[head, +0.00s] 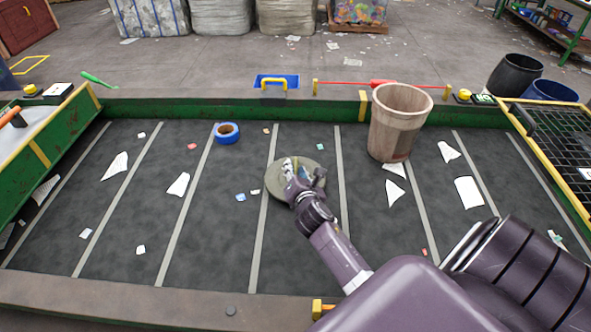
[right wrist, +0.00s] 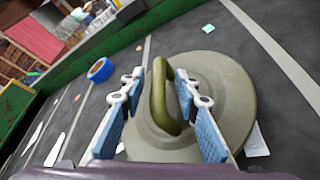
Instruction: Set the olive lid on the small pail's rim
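The olive lid (head: 276,182) is a round grey-olive disc on the dark belt, left of the pail, partly hidden by my right gripper. In the right wrist view the lid (right wrist: 232,85) has an upright olive loop handle (right wrist: 158,85). My right gripper (head: 300,175) is over the lid. In the right wrist view its blue-padded fingers (right wrist: 158,82) are apart, one on each side of the handle, with a visible gap on the left side. The small pail (head: 397,125), pale brown and worn, stands upright on the belt with its top open. My left gripper is not in view.
A blue tape roll (head: 227,132) lies on the belt left of the lid. Paper scraps (head: 467,192) are scattered around. A green side wall (head: 180,108) runs along the back. A black mesh panel (head: 567,140) is at the right.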

